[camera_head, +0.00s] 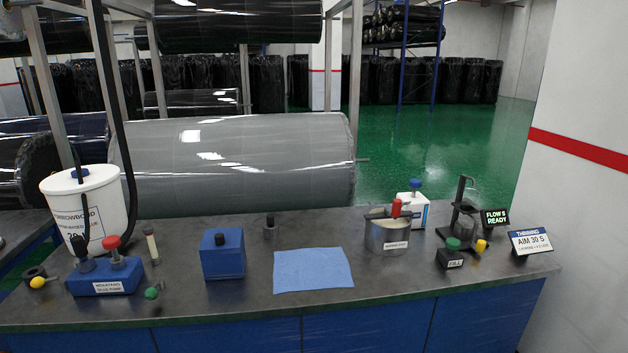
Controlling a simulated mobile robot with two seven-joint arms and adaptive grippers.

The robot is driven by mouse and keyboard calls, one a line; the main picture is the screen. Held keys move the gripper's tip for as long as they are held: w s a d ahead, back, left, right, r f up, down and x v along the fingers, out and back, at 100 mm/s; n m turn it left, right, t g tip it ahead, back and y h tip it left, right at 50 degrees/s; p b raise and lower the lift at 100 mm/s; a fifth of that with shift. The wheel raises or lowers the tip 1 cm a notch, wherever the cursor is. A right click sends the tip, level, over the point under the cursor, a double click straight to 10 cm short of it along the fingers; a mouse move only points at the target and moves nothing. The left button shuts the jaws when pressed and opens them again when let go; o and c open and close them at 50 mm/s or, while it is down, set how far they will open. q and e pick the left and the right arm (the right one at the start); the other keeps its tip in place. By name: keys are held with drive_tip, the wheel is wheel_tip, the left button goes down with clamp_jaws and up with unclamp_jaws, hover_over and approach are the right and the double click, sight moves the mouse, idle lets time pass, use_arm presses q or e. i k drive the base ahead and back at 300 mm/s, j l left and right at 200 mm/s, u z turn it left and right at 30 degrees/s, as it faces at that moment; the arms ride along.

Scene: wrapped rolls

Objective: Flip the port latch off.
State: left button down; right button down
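No part is readably labelled as the port latch, so I cannot tell which piece it is. A blue glue pump box (105,278) at the left front carries a red knob (112,243) and a black knob (80,246). A green ball (152,293) sits at its right side, and a black fitting with a yellow tip (38,279) lies to its left. At the right, a black box labelled "FILL" (450,260) has a green button (453,243), with a small yellow piece (481,246) beside it. Neither gripper is in view.
On the dark bench (390,290) stand a white glue bucket (85,210), a blue box (222,255), a blue cloth (312,270), a metal pot (387,234), a white bottle (412,212), a black stand (462,212), a "FLOW 5 READY" display (494,218) and a "THINNING" sign (530,241). A wall borders the right.

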sight(37, 283)
drive_tip(key=u, duration=1.8)
drive_tip(key=i+l+u, duration=0.4)
drive_tip(key=i, duration=0.2)
drive_tip(key=i+l+u, duration=0.45)
drive_tip(key=i+l, duration=0.1)
